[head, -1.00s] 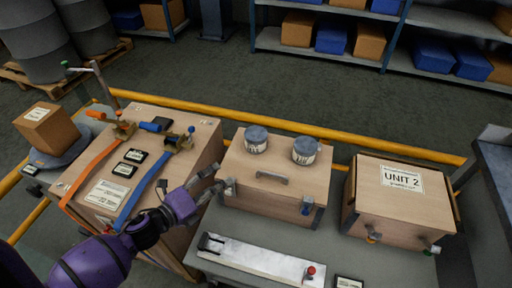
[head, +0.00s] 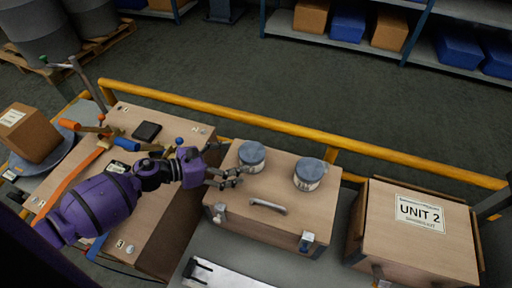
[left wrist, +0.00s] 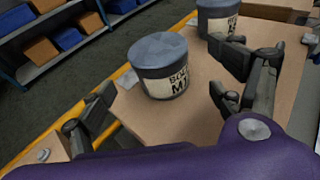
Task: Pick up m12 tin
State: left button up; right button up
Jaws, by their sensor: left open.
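Two grey-lidded tins with pale labels stand upright on a closed wooden box. The left tin (head: 252,156) is nearest my left gripper (head: 230,177), and the right tin (head: 309,174) stands farther off. In the left wrist view the near tin (left wrist: 160,68) has a label starting "M1", its last part unclear. The far tin (left wrist: 217,18) is partly cut off, its label reading "M" and then hidden. I cannot tell for sure which one is the m12 tin. My left gripper is open and empty, just beside the left tin. My right gripper is not in view.
The wooden box (head: 230,205) has a metal handle (head: 268,206) in front of the tins. A "UNIT 2" box (head: 415,235) stands to the right. A yellow rail (head: 290,127) runs behind. A clamp-fitted case (head: 150,240) lies under my left arm.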

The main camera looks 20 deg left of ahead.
aim_at(252, 154)
pick_arm(q)
jog(key=shift+w+d+p, duration=0.3)
jog(key=shift+w+d, duration=0.45)
jog(key=shift+d, duration=0.3)
jog(key=x, duration=0.3)
jog(key=shift+w+d+f+p, duration=0.1)
jog(key=shift+w+p, duration=0.25)
jog(key=shift+w, duration=0.05)
jog(key=shift+w+d+f, duration=0.15)
jog(key=shift+d, duration=0.05)
jog(key=shift+c, duration=0.4)
jog(key=c, duration=1.4)
jog(key=shift+c, duration=1)
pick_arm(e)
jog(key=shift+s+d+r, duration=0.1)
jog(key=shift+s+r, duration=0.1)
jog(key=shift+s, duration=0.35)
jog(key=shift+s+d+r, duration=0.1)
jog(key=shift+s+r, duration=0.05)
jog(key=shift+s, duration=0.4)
